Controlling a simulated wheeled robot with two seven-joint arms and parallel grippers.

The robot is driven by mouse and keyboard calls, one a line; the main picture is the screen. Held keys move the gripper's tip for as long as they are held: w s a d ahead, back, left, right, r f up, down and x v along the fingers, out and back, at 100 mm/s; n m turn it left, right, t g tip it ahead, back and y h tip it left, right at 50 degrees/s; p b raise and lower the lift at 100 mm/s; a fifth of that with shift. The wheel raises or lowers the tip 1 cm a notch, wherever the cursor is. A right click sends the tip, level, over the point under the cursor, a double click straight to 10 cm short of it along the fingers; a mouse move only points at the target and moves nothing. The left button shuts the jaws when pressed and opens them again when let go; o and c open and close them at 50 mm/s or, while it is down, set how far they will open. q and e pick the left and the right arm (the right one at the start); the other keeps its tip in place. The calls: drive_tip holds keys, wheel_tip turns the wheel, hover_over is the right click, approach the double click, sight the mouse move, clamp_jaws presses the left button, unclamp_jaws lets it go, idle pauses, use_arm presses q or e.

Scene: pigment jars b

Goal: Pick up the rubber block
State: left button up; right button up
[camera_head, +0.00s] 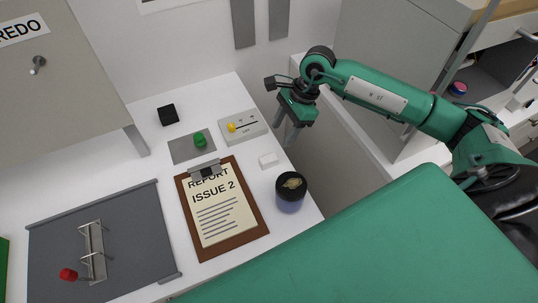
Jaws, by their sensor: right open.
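Two small blocks show on the white table, and I cannot tell for certain which is the rubber one. A small white block (268,160) lies right of the clipboard, near the table's right edge. A small black block (168,114) sits at the back left. My right gripper (291,134) is open and empty, pointing down beside the table's right edge. It is above and to the right of the white block, apart from it. My left gripper is not in view.
A dark-lidded jar (290,204) stands in front of the white block. A clipboard (252,226), a grey pad (183,152) with a green piece, and a light box (253,122) with a yellow knob lie nearby. A grey mat (140,225) bears a metal rack (95,245).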

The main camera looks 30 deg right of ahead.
drive_tip(key=b, duration=0.1)
hover_over(270, 157)
drive_tip(key=d, duration=0.1)
drive_tip(key=f, duration=0.5)
drive_tip(key=shift+s+d+f, duration=0.15)
drive_tip(key=shift+s+f, duration=0.1)
drive_tip(key=shift+s, duration=0.15)
drive_tip(key=shift+w+f, duration=0.1)
drive_tip(key=shift+f, duration=0.1)
drive_tip(key=shift+f+b, duration=0.3)
drive_tip(key=shift+f, duration=0.15)
drive_tip(key=x, duration=0.3)
drive_tip(key=b+x, duration=0.1)
drive_tip(key=shift+w+d+f, duration=0.2)
drive_tip(key=shift+w+f, duration=0.05)
drive_tip(key=shift+s+r, duration=0.1)
drive_tip(key=shift+c, duration=1.1)
drive_tip(key=c, duration=0.9)
drive_tip(key=shift+o, duration=0.2)
drive_tip(key=shift+r, duration=0.1)
